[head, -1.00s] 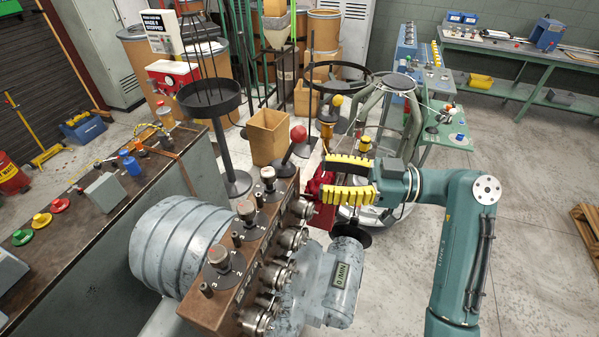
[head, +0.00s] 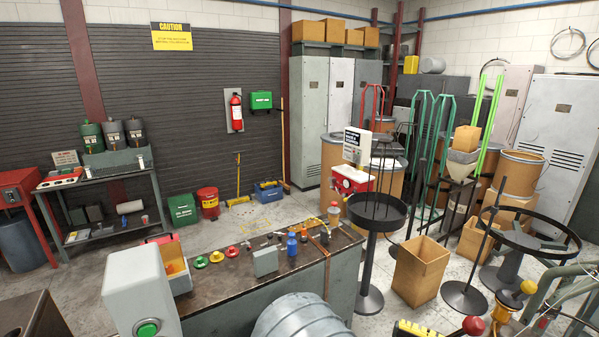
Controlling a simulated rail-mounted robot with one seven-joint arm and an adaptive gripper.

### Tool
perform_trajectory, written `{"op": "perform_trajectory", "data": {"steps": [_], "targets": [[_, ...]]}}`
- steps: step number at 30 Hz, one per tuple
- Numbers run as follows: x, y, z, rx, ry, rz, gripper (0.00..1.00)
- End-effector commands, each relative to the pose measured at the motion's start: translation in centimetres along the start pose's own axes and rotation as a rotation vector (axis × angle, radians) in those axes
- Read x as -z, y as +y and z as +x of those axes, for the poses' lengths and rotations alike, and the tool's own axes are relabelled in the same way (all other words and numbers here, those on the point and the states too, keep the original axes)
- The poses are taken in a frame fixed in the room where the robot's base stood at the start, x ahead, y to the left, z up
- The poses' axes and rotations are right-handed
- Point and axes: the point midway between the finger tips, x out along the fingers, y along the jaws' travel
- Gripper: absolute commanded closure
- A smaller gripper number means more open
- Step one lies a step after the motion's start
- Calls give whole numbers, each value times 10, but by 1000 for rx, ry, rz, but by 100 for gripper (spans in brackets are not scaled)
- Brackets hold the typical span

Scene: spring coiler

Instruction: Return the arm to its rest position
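Only a small part of my gripper (head: 416,329) shows, a yellow ribbed finger with black edges at the bottom edge of the head view, right of centre. The rest of my gripper and my arm lie below the picture. I cannot see both fingertips or whether anything is between them. The grey ribbed drum (head: 301,318) of the coiler shows at the bottom centre, left of the finger. A red ball knob (head: 472,325) is just right of the finger.
A dark-topped workbench (head: 235,275) with coloured buttons stands left of the drum. A grey box with a green button (head: 148,328) is at the front left. A black round stand (head: 376,212), an open cardboard box (head: 420,270) and a black ring stand (head: 560,250) are behind the finger.

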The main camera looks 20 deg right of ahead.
Motion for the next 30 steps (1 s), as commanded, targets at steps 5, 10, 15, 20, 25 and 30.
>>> {"op": "perform_trajectory", "data": {"steps": [5, 10, 15, 20, 25, 30], "targets": [[79, -63, 136, 131, -125, -86, 42], [165, -124, 224, 10, -204, -185, 42], [279, -151, 215, -344, -60, -243, 42], [346, -138, 128, -687, 182, -236, 42], [378, -135, 86, -807, 350, -168, 42], [379, -135, 87, -798, 363, -141, 42]]}}
